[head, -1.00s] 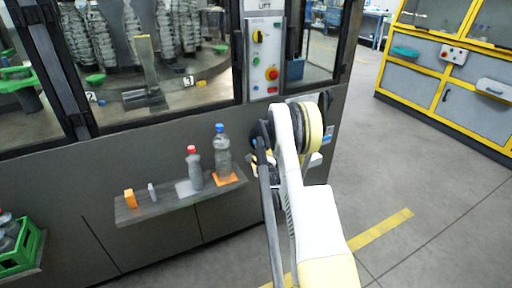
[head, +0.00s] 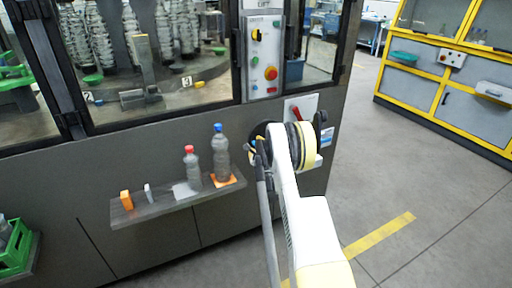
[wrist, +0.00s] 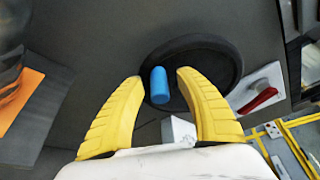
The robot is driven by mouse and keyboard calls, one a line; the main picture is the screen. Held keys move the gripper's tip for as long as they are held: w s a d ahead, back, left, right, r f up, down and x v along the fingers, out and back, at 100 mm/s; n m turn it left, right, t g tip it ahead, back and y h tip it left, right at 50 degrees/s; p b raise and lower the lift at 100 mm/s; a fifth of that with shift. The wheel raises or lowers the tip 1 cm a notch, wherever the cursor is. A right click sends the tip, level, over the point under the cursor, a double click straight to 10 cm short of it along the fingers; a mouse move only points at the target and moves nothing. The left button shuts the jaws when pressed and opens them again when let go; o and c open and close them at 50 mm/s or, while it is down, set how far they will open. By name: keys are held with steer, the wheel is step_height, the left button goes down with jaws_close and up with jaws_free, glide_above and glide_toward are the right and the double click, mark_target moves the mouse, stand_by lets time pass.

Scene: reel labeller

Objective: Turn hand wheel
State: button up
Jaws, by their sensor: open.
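The hand wheel (wrist: 222,66) is a black disc on the dark grey machine panel in the wrist view. A blue cylindrical handle (wrist: 158,86) stands out from it. My gripper (wrist: 160,78) is open, its two yellow fingers reaching toward the wheel on either side of the handle. The handle shows between the fingertips with gaps on both sides; I cannot tell how deep it sits between them. The fingers hide the wheel's lower parts. In the head view my arm largely covers the wheel area.
A red lever (wrist: 258,99) on a white plate is right of the wheel; the lever also shows in the head view (head: 297,114). A shelf (head: 160,207) with bottles and small blocks is left of my arm. The control panel (head: 263,60) is above. Open floor lies right.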

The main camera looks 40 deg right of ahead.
steer(key=shift+c, duration=0.2)
jaws_close()
steer(key=shift+r+m+y+p, duration=0.3)
steer(key=shift+r+m+y, duration=0.1)
steer(key=shift+r+m, duration=0.4)
steer(key=shift+o, duration=0.2)
jaws_free()
steer(key=shift+f, duration=0.2)
steer(key=v, duration=1.2)
steer(key=shift+r, duration=0.1)
